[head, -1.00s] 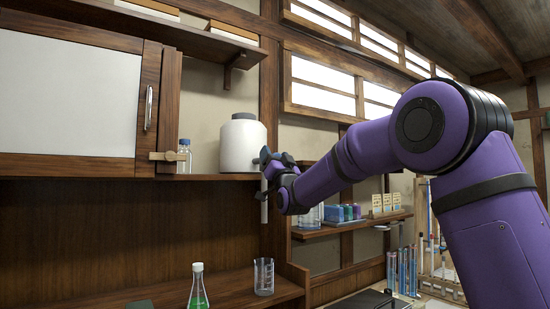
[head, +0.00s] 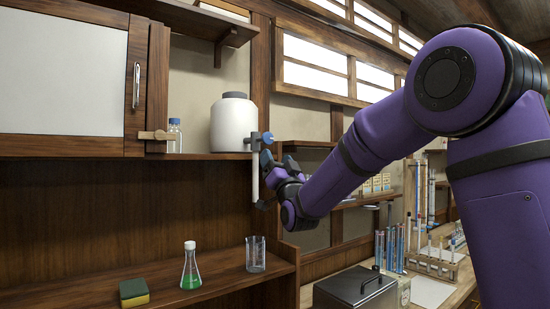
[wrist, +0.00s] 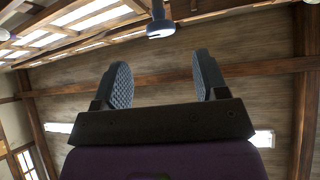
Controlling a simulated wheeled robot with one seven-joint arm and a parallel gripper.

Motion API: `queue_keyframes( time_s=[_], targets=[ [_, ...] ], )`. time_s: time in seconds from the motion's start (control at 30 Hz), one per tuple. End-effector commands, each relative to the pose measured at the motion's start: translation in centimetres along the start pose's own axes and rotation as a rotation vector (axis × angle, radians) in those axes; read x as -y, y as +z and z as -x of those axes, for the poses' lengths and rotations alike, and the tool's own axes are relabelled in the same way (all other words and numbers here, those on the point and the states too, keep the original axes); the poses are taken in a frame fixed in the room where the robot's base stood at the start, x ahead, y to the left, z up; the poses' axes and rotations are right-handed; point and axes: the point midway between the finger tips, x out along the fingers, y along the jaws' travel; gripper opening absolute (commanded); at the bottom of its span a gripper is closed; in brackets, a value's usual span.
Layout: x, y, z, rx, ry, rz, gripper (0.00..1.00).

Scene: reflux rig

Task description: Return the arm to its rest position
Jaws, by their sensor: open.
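My gripper (head: 268,181) is at the end of my raised purple arm, beside the right end of the upper shelf. It is close to a white vertical tube with a blue fitting (head: 267,138); in the head view I cannot tell whether they touch. In the wrist view my gripper (wrist: 163,82) has its two grey textured fingers apart with nothing between them. Behind them are the wooden ceiling and a hanging lamp (wrist: 160,24).
A white jar (head: 234,125) and a blue-capped bottle (head: 174,136) stand on the upper shelf. Below are a sponge (head: 134,293), a flask of green liquid (head: 191,268) and a beaker (head: 255,254). A metal box (head: 355,289) and test tubes (head: 391,249) are at right.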

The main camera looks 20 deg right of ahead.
Motion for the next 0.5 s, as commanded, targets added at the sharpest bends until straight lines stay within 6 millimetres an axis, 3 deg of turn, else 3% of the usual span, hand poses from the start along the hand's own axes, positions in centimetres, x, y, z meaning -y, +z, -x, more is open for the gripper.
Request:
queue_keyframes(
  time_s=[0.5],
  targets=[
    [0.17, -0.80, 0.31, 0.078, 0.022, 0.020, 0.66]
  ],
)
